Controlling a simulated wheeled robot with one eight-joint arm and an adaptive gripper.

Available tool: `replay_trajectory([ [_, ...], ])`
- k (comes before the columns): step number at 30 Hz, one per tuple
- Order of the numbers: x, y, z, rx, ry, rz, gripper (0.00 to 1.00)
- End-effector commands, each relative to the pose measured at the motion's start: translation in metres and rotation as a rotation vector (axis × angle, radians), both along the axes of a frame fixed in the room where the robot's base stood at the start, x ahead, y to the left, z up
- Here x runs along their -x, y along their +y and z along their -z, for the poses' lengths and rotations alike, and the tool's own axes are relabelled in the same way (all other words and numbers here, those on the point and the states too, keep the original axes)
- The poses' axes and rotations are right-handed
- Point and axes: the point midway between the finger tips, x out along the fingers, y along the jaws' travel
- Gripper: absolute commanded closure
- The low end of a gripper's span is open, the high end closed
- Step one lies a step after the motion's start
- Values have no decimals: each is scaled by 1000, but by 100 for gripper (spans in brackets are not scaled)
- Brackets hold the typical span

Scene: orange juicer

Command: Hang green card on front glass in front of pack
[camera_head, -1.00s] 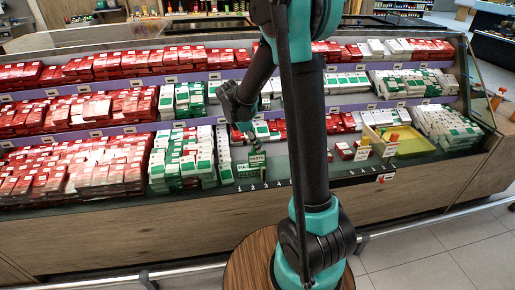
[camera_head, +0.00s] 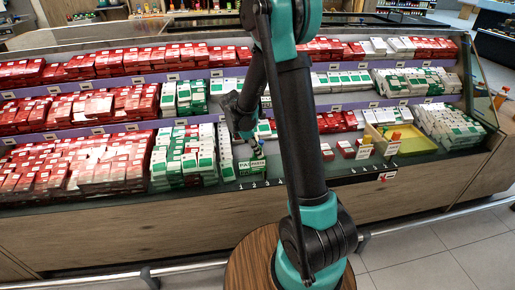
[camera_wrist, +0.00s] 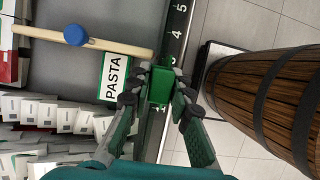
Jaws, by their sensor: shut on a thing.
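A white and green pack (camera_wrist: 115,77) marked PASTA lies inside the case, just left of the held card in the wrist view. It is partly hidden behind the card in the head view (camera_head: 243,169). The front glass edge (camera_wrist: 173,42), with its row of numbers, runs close beside the card. I cannot tell whether the card touches the glass.
Packed red and green boxes (camera_head: 185,160) fill the case to the left. A yellow tray (camera_head: 418,145) is to the right. A wooden stick with a blue knob (camera_wrist: 77,35) lies near the pack. A wooden barrel (camera_wrist: 265,90) stands outside the glass.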

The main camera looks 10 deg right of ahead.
Motion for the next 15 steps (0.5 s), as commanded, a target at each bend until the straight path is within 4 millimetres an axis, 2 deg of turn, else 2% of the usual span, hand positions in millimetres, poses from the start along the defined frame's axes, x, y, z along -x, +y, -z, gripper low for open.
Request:
replay_trajectory([
  [11,0,0,3,0,0,0,100],
  [12,0,0,3,0,0,0,78],
  [15,0,0,3,0,0,0,65],
])
